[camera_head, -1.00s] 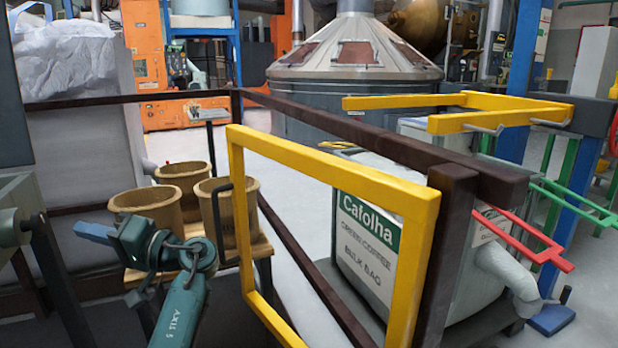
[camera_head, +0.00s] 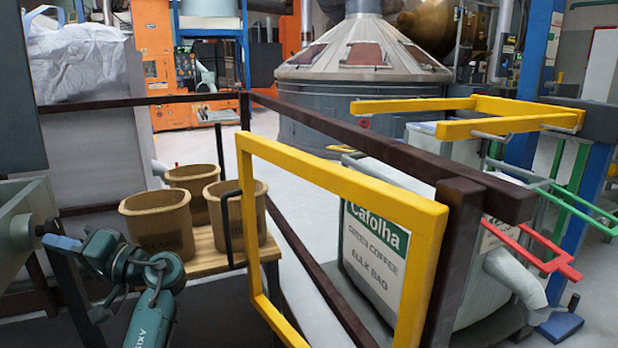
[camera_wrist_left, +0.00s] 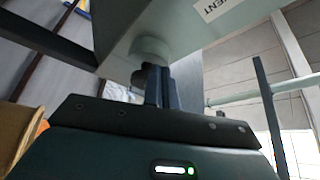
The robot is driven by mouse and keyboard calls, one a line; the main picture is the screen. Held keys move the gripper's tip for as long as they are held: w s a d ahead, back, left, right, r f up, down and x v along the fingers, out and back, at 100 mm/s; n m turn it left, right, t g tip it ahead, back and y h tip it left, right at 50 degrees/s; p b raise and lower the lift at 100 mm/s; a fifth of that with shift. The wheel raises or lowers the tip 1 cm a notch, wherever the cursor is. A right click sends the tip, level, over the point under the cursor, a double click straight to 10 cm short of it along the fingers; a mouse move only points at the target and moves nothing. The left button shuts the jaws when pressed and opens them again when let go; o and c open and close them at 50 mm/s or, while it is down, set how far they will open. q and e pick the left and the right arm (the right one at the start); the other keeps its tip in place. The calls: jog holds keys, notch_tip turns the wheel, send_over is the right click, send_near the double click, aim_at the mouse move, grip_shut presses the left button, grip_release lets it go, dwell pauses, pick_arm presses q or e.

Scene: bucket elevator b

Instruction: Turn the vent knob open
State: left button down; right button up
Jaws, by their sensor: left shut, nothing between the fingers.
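The vent box (camera_head: 22,200) is a grey-green housing at the left edge of the head view. Its round grey vent knob (camera_head: 22,232) sticks out from its side, and a dark stub shows at the knob's end. In the left wrist view the knob (camera_wrist_left: 150,50) hangs close ahead, under a box face with a label ending in "ENT" (camera_wrist_left: 215,8). My left gripper (camera_head: 62,242) is shut and empty, its blue fingertips close beside the knob's end. In the wrist view the fingers (camera_wrist_left: 162,85) overlap the knob's edge; I cannot tell whether they touch.
A yellow gate frame (camera_head: 345,185) and dark railings stand to the right of my arm. Several tan buckets (camera_head: 158,220) stand on a wooden platform (camera_head: 215,258) behind the arm. A dark post (camera_head: 78,300) rises near the gripper.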

pick_arm(q)
jog(key=shift+w+a, duration=0.1)
jog(key=shift+w, duration=0.15)
pick_arm(e)
jog(key=shift+f, duration=0.15)
dwell(0.3)
pick_arm(q)
jog(key=shift+r, duration=0.1)
jog(key=b, duration=0.1)
jog(key=f+b, duration=0.1)
jog(key=b, duration=0.1)
jog(key=w+f+b, duration=0.1)
jog(key=shift+a+f, duration=0.2)
jog(key=shift+a, duration=0.1)
pick_arm(e)
jog(key=shift+s+a+r+n+t+y, duration=0.1)
jog(key=shift+a+n+t+y, duration=0.3)
jog(key=shift+t+y, duration=0.15)
jog(key=shift+s+a+r+n+t+y, duration=0.1)
jog(key=shift+a+n+t+y, duration=0.35)
jog(key=shift+y, duration=0.2)
